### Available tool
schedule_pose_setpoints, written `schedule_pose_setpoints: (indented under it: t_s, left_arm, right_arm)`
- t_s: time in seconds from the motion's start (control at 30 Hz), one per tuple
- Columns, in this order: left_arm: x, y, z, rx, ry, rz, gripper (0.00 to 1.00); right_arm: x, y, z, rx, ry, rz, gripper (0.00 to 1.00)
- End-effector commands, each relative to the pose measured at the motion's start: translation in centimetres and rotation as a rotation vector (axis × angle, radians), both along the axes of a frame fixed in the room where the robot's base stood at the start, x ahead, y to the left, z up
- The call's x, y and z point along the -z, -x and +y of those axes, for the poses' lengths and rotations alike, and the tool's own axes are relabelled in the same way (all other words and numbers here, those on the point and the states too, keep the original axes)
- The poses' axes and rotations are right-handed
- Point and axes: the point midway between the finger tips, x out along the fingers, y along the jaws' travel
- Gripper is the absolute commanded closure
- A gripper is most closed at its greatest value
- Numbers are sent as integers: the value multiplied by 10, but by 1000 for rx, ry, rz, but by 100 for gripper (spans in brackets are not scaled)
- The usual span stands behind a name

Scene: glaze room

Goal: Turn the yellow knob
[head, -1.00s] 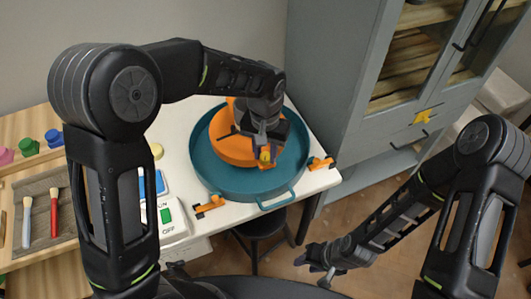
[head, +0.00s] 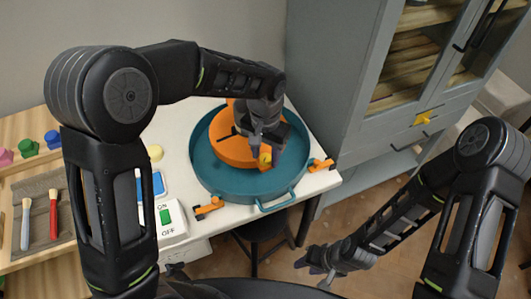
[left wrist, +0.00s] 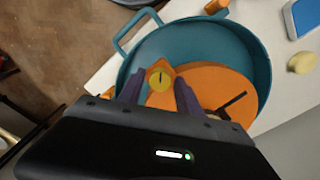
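The yellow knob (head: 265,158) sits on an orange mount at the front of the orange wheel disc (head: 232,145), inside the teal basin (head: 210,175). In the left wrist view the yellow knob (left wrist: 160,79) has a dark line across its face. My left gripper (head: 268,152) is at the knob. Its left wrist view fingers (left wrist: 158,88) stand open on either side of the knob and its mount, with small gaps showing. My right gripper (head: 312,272) hangs low at the bottom centre, empty, with its fingertips apart.
The basin stands on a white table with orange clamps (head: 208,206) at its edge. A green ON/OFF switch (head: 165,216) is to the left. A grey cabinet (head: 350,90) with a yellow piece (head: 423,118) stands right. Brushes (head: 53,215) lie in a tray far left.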

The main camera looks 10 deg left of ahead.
Motion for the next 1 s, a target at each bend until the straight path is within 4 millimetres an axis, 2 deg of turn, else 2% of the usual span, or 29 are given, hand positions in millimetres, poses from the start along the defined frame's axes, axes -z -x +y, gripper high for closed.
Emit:
schedule_pose_setpoints:
  t_s: [0.1, 0.47, 0.8, 1.0]
  left_arm:
    - [0, 0, 0, 0, 0, 0, 49]
    - [-6, -1, 0, -1, 1, -3, 49]
    - [-57, -1, 0, -1, 2, -3, 49]
    - [-77, 0, 0, 0, 0, -1, 49]
  right_arm:
    - [0, 0, 0, 0, 0, 0, 64]
    - [1, 0, 0, 0, 0, 0, 64]
    - [6, 0, 0, 0, 0, 0, 64]
    - [7, 0, 0, 0, 0, 0, 64]
